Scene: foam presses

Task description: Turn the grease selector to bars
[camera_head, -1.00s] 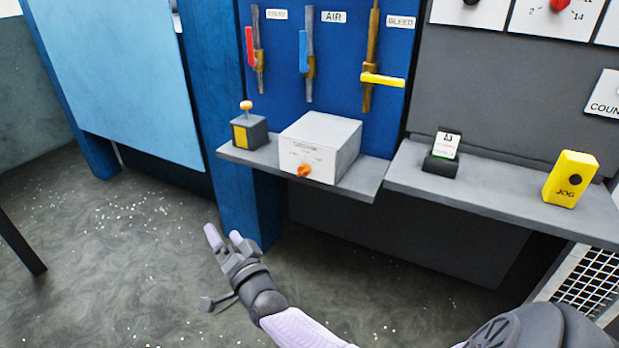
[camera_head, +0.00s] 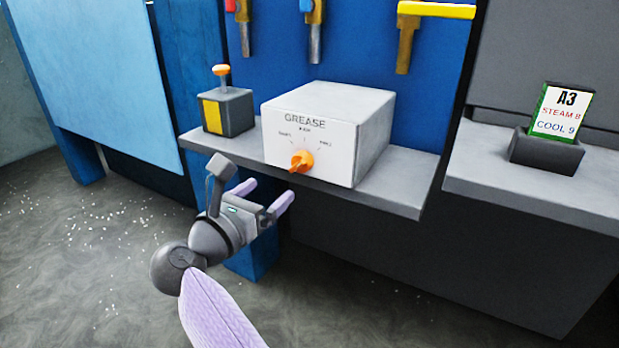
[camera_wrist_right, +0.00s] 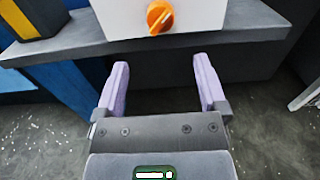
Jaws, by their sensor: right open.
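The grease selector is an orange knob (camera_head: 301,161) on the front of a white box (camera_head: 330,135) labelled GREASE, which stands on a grey shelf (camera_head: 395,188). Position labels are printed around the knob; most are too small to read surely. My right gripper (camera_head: 267,193) is open and empty, below and left of the knob, apart from it. In the right wrist view the knob (camera_wrist_right: 159,16) sits at the top, ahead of and roughly between the two lilac fingers (camera_wrist_right: 160,75). My left gripper does not show.
A grey and yellow box with an orange-topped plunger (camera_head: 227,108) stands left of the grease box. Red, blue and yellow valve handles (camera_head: 435,10) hang above. A card (camera_head: 561,112) in a dark holder stands on the right shelf. Open floor lies below.

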